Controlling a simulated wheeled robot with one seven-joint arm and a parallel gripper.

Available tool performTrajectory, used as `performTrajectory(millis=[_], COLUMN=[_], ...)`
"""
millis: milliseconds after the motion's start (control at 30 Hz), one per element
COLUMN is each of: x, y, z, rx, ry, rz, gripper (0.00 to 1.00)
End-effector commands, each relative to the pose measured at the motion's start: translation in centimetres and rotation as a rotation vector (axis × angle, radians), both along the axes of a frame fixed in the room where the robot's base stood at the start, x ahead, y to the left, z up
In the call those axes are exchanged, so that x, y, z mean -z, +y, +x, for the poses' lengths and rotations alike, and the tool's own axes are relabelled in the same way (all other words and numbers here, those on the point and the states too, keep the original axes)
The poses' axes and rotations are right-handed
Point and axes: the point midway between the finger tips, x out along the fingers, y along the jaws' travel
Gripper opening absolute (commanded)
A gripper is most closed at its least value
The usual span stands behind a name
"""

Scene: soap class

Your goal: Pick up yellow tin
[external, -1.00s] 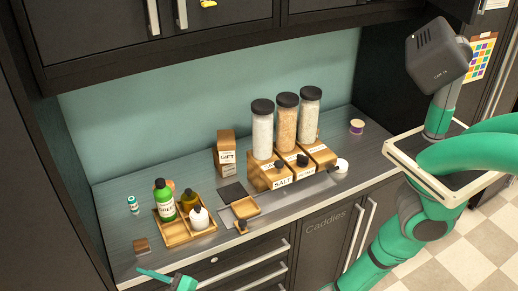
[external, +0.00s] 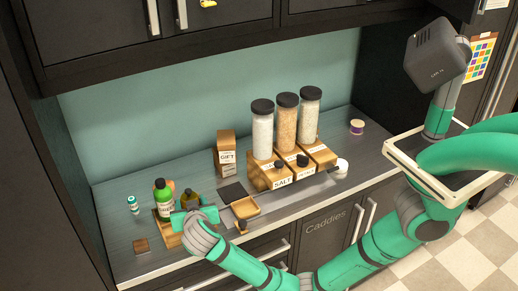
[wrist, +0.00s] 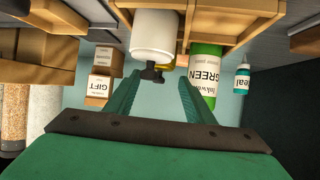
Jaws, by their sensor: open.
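No plain yellow tin is clear to me. A small round tin (external: 357,126), pale with a purple band, stands at the counter's far right. A yellow sliver (wrist: 182,60) shows behind the white bottle (wrist: 153,35) in the wrist view; I cannot tell what it belongs to. My gripper (external: 188,216) is over the wooden tray (external: 168,238) at the left, far from the round tin. In the wrist view my gripper (wrist: 160,95) is open, with nothing between its fingers. The white bottle's black cap lies just beyond the fingertips. My gripper hides much of the tray.
A green bottle (external: 164,202) and an olive bottle (external: 190,199) stand by my gripper. A small teal-labelled bottle (external: 132,204) is at the left. Gift boxes (external: 226,152) and tall jars (external: 262,135) on wooden boxes stand right of it. A small tray (external: 246,207) is near the front edge.

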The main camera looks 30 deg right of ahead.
Motion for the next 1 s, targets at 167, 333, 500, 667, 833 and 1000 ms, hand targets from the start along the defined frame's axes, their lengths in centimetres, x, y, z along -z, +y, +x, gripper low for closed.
performTrajectory(millis=[167, 333, 500, 667, 833, 1000], x=[0.7, 1.2, 2.0, 2.7, 2.8, 2.8], y=[-0.2, -0.5, -1.1, -1.3, -1.3, -1.3], z=[1.5, 2.5, 4.8, 6.1, 6.4, 6.4], rx=[-0.002, -0.001, -0.001, -0.002, -0.003, -0.004], ry=[0.0, 0.0, 0.0, 0.0, 0.0, -0.001], rz=[0.0, -0.002, -0.002, -0.001, -0.001, -0.001], gripper=[0.49, 0.49, 0.49, 0.49, 0.49, 0.35])
